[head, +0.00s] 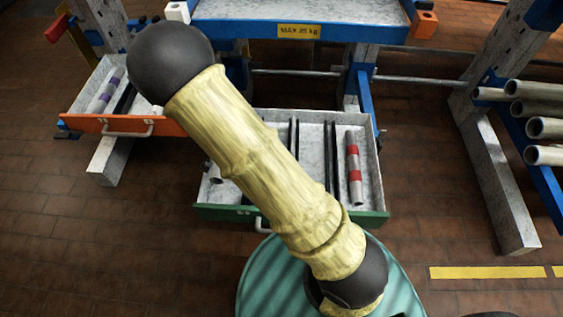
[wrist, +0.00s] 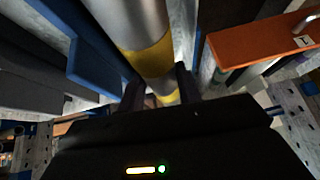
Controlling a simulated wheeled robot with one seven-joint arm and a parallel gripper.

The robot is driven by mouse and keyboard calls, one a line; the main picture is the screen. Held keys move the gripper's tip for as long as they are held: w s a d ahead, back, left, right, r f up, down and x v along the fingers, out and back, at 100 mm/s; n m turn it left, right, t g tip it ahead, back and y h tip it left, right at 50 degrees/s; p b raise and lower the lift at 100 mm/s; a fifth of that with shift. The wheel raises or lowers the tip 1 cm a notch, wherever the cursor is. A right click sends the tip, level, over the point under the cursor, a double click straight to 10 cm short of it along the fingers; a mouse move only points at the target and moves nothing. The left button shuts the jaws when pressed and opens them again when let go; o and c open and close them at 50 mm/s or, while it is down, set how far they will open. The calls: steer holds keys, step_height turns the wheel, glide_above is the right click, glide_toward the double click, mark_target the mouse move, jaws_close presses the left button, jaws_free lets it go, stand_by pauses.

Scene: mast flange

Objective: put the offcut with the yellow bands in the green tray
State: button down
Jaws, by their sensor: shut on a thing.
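The offcut with the yellow bands (wrist: 129,18) is a grey tube, seen close up in the wrist view. My gripper (wrist: 160,90) is shut on it, with a dark finger on each side. In the head view my arm hides both my gripper and this offcut. The green tray (head: 381,214) is a pulled-out, green-fronted grey drawer with black dividers, low in the middle of the head view. My arm covers part of it. An offcut with red bands (head: 353,168) lies in its right compartment.
An orange-fronted tray (head: 108,123) at the left holds an offcut with purple bands (head: 106,90); its orange front also shows in the wrist view (wrist: 255,43). A blue-edged shelf (head: 300,12) stands above the green tray. Several pipes (head: 540,127) stick out from the right rack.

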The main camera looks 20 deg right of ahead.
steer(key=shift+f+b, duration=1.45)
steer(key=shift+f, duration=1)
steer(key=shift+f+b, duration=1.4)
steer(key=shift+f, duration=1.1)
steer(key=shift+f, duration=0.1)
steer(key=c, duration=1)
jaws_free()
steer(key=shift+o, duration=0.2)
